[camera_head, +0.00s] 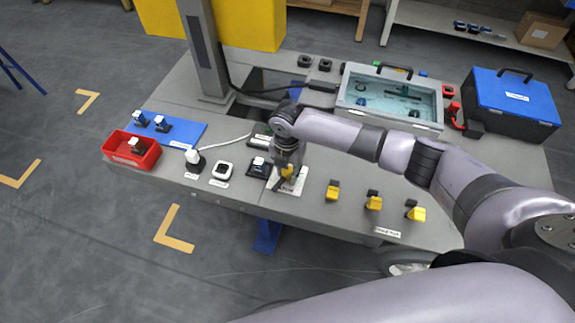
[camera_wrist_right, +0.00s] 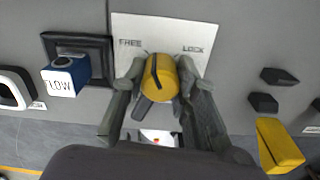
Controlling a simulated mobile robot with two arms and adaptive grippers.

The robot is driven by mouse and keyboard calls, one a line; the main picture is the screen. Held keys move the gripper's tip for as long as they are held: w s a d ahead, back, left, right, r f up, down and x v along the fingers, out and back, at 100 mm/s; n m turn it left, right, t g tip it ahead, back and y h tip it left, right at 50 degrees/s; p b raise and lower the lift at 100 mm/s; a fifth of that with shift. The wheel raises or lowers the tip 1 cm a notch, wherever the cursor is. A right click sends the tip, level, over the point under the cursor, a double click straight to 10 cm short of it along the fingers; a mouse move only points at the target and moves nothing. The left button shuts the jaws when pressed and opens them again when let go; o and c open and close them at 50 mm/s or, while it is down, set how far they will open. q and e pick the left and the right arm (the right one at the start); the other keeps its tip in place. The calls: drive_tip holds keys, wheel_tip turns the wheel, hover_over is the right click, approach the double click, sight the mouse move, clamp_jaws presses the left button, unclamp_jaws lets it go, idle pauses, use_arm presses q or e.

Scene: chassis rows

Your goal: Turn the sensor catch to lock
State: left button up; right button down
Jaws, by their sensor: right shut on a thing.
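The sensor catch is a yellow knob with a dark stripe and a dark lever (camera_wrist_right: 160,80), on a white plate (camera_wrist_right: 208,38) lettered FREE at left and LOCK at right. My right gripper (camera_wrist_right: 158,88) is around the knob, one finger on each side, shut on it. The dark lever part points down and left in the wrist view. In the head view my right gripper (camera_head: 286,172) comes down over the plate (camera_head: 298,186) near the table's front edge and hides much of the knob. My left gripper is not in view.
A blue and white FLOW block (camera_wrist_right: 65,76) in a dark frame sits just left of the plate. Several yellow and black pieces (camera_head: 373,202) stand to the right. A red bin (camera_head: 118,152), a clear-lidded case (camera_head: 362,108) and a blue toolbox (camera_head: 515,95) are farther away.

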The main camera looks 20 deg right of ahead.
drive_tip(key=m+p, duration=0.1)
drive_tip(key=m, duration=0.1)
drive_tip(key=m+p, duration=0.1)
drive_tip(key=p, duration=0.1)
drive_tip(key=shift+r+m, duration=0.2)
drive_tip(key=shift+m, duration=0.2)
drive_tip(key=m+p, duration=0.2)
drive_tip(key=m, duration=0.1)
drive_tip(key=shift+m+p, duration=0.3)
drive_tip(key=m+p, duration=0.2)
drive_tip(key=m, duration=0.1)
drive_tip(key=shift+m, duration=0.3)
drive_tip(key=shift+f+m+p, duration=0.15)
drive_tip(key=shift+m+p, duration=0.6)
drive_tip(key=shift+m, duration=0.75)
drive_tip(key=shift+w, duration=0.1)
drive_tip(key=c, duration=1.2)
unclamp_jaws()
drive_tip(key=shift+c, duration=0.2)
